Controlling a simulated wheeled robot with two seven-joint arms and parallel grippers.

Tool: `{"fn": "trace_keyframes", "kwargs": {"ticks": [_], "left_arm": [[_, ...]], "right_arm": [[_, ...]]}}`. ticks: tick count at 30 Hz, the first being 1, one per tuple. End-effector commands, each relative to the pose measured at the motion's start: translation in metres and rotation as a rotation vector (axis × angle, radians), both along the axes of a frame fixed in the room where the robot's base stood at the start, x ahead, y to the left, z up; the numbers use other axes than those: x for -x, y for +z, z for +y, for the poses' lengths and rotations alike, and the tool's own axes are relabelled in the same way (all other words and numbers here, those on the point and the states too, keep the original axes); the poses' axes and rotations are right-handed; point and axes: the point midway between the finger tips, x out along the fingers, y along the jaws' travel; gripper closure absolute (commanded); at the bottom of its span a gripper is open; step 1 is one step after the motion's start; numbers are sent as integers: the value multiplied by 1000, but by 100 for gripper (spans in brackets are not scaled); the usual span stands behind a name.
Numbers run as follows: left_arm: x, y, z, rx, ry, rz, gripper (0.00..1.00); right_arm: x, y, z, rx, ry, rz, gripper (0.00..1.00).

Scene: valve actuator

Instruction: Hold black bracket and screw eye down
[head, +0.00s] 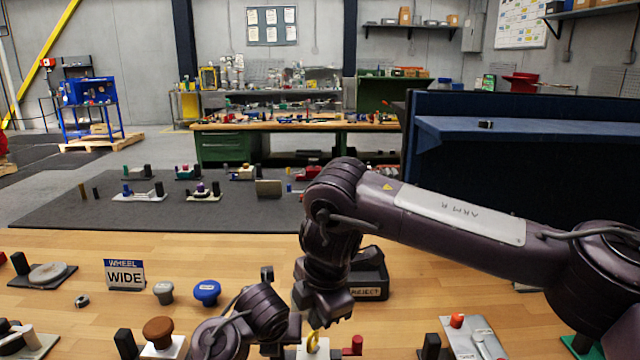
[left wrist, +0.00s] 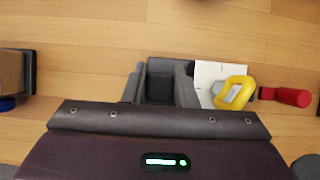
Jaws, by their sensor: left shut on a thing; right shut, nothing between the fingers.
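The yellow screw eye (head: 312,341) stands on a white plate at the bottom centre of the head view. It shows as a yellow ring (left wrist: 235,93) in the left wrist view, on the white plate (left wrist: 206,72) with a grey part under it. The black bracket (left wrist: 161,68) is beside the plate's left end, between the fingers of my left gripper (left wrist: 160,92), which is shut on it. In the head view my left gripper (head: 284,334) hides the bracket. My right gripper (head: 320,312) is shut and empty, just above the screw eye; I cannot tell whether it touches.
A red handle (left wrist: 286,96) sticks out right of the plate. A black REJECT bin (head: 369,275) stands behind my right gripper. Brown (head: 158,331) and blue (head: 207,291) knobs and a WHEEL WIDE sign (head: 125,274) are at left. A grey plate with a red knob (head: 457,320) is at right.

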Motion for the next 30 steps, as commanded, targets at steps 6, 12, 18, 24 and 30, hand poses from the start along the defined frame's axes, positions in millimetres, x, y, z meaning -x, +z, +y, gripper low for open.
{"fn": "trace_keyframes", "kwargs": {"ticks": [6,12,18,24,30], "left_arm": [[1,-2,0,-1,2,5,68],[0,-1,0,-1,0,3,49],[0,0,0,0,0,1,49],[8,15,-1,4,0,-1,49],[36,42,-1,2,-1,4,49]], "right_arm": [[0,-1,0,0,0,0,100],[0,-1,0,0,0,0,100],[0,-1,0,0,0,0,100],[0,0,0,0,0,0,100],[0,-1,0,0,0,0,100]]}}
